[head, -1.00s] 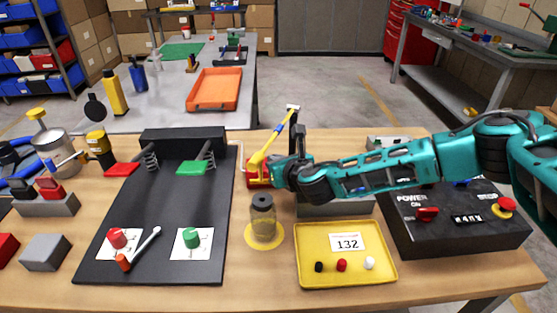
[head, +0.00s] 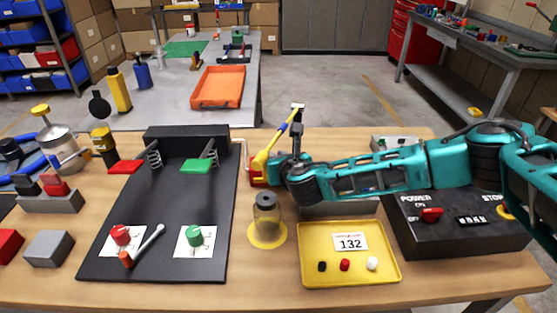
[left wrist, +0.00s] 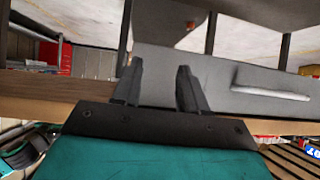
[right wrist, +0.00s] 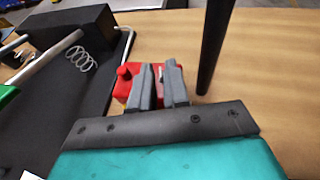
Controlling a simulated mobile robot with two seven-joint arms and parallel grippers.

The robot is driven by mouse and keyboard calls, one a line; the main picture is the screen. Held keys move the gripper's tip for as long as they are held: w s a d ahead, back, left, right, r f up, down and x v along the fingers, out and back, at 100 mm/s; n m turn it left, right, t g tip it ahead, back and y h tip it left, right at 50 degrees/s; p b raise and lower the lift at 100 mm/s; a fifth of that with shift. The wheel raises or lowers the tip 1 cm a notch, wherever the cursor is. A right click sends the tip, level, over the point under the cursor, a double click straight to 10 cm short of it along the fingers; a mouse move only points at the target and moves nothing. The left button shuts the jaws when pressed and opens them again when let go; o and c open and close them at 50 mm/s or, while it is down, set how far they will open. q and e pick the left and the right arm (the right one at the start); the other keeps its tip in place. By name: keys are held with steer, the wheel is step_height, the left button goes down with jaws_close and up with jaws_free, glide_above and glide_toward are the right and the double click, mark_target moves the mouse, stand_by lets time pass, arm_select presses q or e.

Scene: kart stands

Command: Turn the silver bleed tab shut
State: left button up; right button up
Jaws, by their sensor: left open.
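A red block (head: 257,178) with a yellow lever (head: 264,158) stands on the bench right of the black pedal board. My right gripper (head: 275,172) is at the right side of this block. In the right wrist view the red block (right wrist: 124,88) lies just beyond the right fingertips (right wrist: 160,70), which stand a narrow gap apart. A small pale and red patch shows between them. I cannot make out the silver bleed tab for certain; the fingers may hide it. My left gripper (left wrist: 158,75) is open and empty, facing a grey surface, out of the head view.
A dark upright post (right wrist: 214,50) stands close right of the right fingers. A jar (head: 265,215), a yellow tray (head: 390,275) and a black power box (head: 450,240) stand nearby. The black pedal board (head: 165,220) lies left.

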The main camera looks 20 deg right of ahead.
steer(key=shift+o, duration=1.1)
steer(key=shift+f, duration=0.1)
steer(key=shift+s, duration=0.15)
steer(key=shift+s, duration=0.25)
steer(key=v, duration=1.2)
steer(key=shift+r, duration=0.25)
